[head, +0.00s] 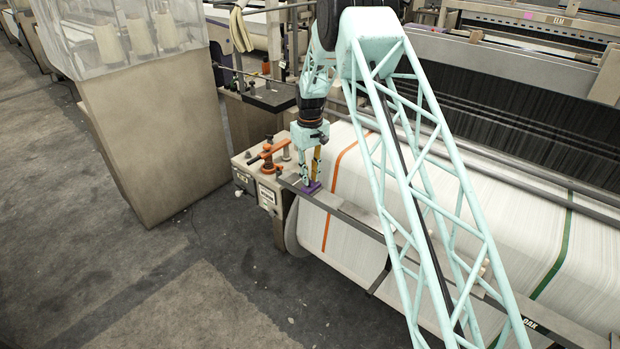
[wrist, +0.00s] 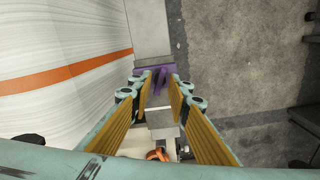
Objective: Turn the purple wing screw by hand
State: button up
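The purple wing screw (wrist: 152,78) sits on a grey metal bar beside the white fabric roll. In the wrist view its raised wing lies between the far ends of my gripper's two fingers (wrist: 160,88). The fingers stand apart with a gap on each side of the wing. In the head view my gripper (head: 312,172) points down at the purple wing screw (head: 311,187), with the fingertips at or just above it. Exact contact cannot be told. The screw's lower part is hidden.
An orange-handled lever (head: 268,152) stands on the machine's end box (head: 268,190), left of my gripper. The white fabric roll (head: 350,195) with an orange stripe lies to the right. A large beige cabinet (head: 160,130) stands at the left. Grey floor (head: 200,290) is open in front.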

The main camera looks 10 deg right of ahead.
jog(key=shift+f, duration=0.15)
jog(key=shift+c, duration=0.4)
grip_shut()
